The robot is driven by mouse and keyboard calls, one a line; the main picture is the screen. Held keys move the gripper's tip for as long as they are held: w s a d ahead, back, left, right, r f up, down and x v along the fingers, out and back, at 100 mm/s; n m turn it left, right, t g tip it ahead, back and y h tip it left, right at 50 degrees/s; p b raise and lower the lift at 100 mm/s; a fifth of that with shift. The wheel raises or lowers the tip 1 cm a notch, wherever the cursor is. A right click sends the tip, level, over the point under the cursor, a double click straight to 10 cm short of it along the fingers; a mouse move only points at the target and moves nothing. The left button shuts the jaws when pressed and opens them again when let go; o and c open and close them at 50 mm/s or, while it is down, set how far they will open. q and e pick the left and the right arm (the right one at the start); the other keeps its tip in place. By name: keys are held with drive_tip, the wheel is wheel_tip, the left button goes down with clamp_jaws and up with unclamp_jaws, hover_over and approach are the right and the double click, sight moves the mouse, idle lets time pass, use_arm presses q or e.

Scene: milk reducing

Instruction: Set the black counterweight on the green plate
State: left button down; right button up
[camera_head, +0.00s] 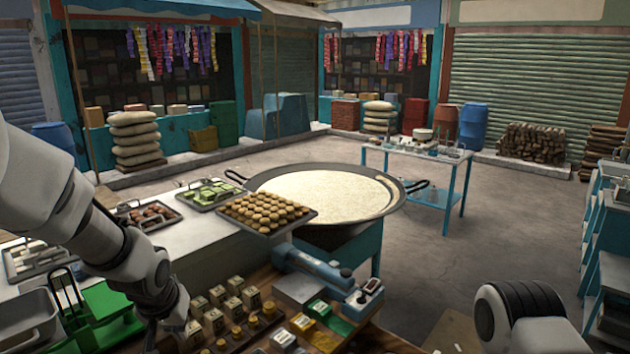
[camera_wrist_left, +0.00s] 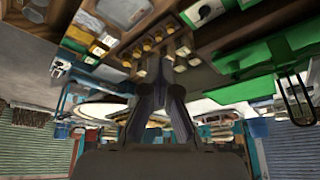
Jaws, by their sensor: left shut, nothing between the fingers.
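My left gripper (camera_head: 172,335) reaches down from the left to the table's front edge, and its fingertips are largely hidden in the head view. In the left wrist view its two dark fingers (camera_wrist_left: 160,72) are together with nothing between them. A green plate-like piece (camera_head: 103,307) lies left of the gripper, with a dark wire loop by it. Green surfaces (camera_wrist_left: 235,60) also show in the left wrist view. I cannot make out the black counterweight for certain in either view. My right gripper is not in view.
Small beige blocks (camera_head: 235,284) and brass weights (camera_head: 253,321) stand in rows just right of the gripper. A blue device (camera_head: 318,268) lies beyond them. A tray of round cakes (camera_head: 267,212) and a wide pan (camera_head: 325,192) are behind. Open floor lies to the right.

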use_arm(q)
wheel_tip(320, 180, down, 10)
drive_tip(key=s+g, duration=0.1)
drive_tip(key=s+f+g, duration=0.2)
drive_tip(key=s+f, duration=0.9)
drive_tip(key=s, duration=0.3)
drive_tip(key=s+f+g, duration=0.1)
drive_tip(key=s+f, duration=1.1)
drive_tip(key=s, duration=0.3)
drive_tip(key=shift+a+g, duration=0.4)
drive_tip(key=c, duration=1.9)
unclamp_jaws()
wheel_tip(320, 180, down, 15)
drive_tip(key=b, duration=1.6)
drive_tip(key=shift+w, duration=0.45)
drive_tip(key=o, duration=0.6)
drive_tip(key=shift+f, duration=0.1)
drive_tip(key=shift+c, duration=0.2)
drive_tip(key=o, duration=0.9)
drive_tip(key=shift+s+r, duration=0.1)
drive_tip(key=shift+r, duration=0.15)
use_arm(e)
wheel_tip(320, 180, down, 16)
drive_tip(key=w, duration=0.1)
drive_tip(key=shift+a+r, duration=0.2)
